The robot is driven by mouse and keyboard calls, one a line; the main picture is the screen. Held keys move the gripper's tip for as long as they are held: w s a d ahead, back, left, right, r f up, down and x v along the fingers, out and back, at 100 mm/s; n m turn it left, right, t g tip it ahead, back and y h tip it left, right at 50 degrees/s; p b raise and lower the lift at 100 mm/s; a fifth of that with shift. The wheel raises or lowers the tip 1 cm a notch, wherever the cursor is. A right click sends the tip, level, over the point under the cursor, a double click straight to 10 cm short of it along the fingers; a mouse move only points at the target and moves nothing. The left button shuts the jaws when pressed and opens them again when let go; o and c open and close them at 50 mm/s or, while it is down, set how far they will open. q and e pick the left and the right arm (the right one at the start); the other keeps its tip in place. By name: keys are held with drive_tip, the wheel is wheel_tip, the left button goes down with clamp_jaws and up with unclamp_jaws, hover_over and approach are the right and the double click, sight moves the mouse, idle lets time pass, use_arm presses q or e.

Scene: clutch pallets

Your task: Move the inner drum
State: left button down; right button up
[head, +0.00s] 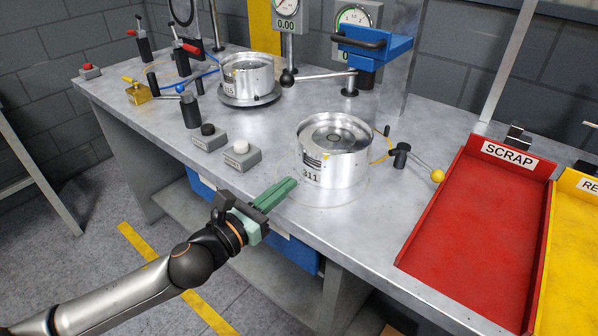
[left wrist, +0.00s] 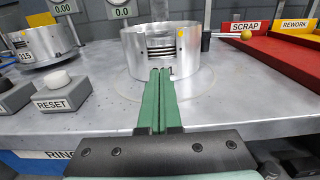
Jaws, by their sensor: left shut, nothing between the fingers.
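A silver metal drum (head: 338,168) marked 311 stands upright on the grey bench near its front edge; a round part with a small hub shows inside its rim. It also shows in the left wrist view (left wrist: 187,58), straight ahead. A second silver drum (head: 262,78) stands on a round dark base farther back; it is at the left of the left wrist view (left wrist: 42,45). I cannot tell which is meant by the inner drum. My left gripper (head: 293,181) has green fingers shut together and empty, pointing at the front of drum 311. Whether they touch is unclear. My right gripper is not in view.
Two button boxes, one with a black button (head: 208,138) and one with a white RESET button (head: 241,155), stand left of drum 311. A yellow-knobbed lever (head: 437,175) and a red SCRAP tray (head: 470,235) are at right.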

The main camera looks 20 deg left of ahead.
sight(309, 167)
use_arm(q)
drive_tip(key=x, duration=0.4)
drive_tip(key=shift+w+d, duration=0.15)
drive_tip(key=shift+w, duration=0.2)
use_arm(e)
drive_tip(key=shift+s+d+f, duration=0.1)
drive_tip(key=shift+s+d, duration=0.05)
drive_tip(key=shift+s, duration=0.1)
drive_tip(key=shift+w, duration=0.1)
